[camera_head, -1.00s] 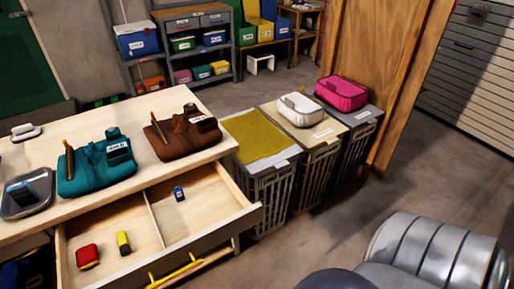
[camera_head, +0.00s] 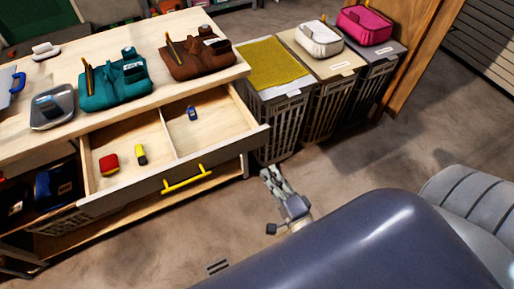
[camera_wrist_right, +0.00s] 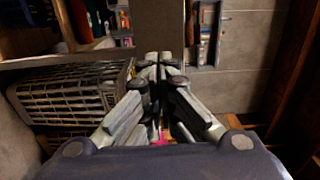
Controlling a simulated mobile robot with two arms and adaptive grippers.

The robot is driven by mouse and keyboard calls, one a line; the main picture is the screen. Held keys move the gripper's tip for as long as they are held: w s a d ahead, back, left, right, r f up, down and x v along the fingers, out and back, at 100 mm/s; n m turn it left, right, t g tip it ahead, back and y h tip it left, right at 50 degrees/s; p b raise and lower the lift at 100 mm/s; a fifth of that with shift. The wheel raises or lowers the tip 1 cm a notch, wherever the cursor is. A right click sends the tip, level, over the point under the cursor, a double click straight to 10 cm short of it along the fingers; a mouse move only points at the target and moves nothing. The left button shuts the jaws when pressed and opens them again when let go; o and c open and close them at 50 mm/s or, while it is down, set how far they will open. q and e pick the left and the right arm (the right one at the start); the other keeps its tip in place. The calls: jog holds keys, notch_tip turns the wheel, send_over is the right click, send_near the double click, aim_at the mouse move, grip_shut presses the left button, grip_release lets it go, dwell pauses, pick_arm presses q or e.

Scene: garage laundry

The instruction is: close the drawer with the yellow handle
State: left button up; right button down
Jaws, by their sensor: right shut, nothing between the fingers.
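The wooden drawer (camera_head: 125,195) with the yellow handle (camera_head: 187,179) stands pulled out of the workbench in the head view. Its two compartments show from above. A red item (camera_head: 109,163) and a yellow-and-black item (camera_head: 141,154) lie in the left compartment, and a small blue item (camera_head: 192,113) lies in the right one. My right gripper (camera_head: 270,174) is shut and empty, to the right of the handle and apart from the drawer. Its closed fingers show in the right wrist view (camera_wrist_right: 159,60). My left gripper is not in view.
The bench top (camera_head: 60,75) holds a teal bag (camera_head: 112,92), a brown bag (camera_head: 197,58) and a grey tray (camera_head: 52,108). Several laundry hampers (camera_head: 283,125) stand right of the bench. Bare floor (camera_head: 390,150) lies right of the drawer. A crate (camera_wrist_right: 70,95) shows in the wrist view.

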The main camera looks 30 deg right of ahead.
aim_at(251, 143)
jog(key=w+p, duration=0.1)
jog(key=w, duration=0.8)
jog(key=shift+w, duration=0.5)
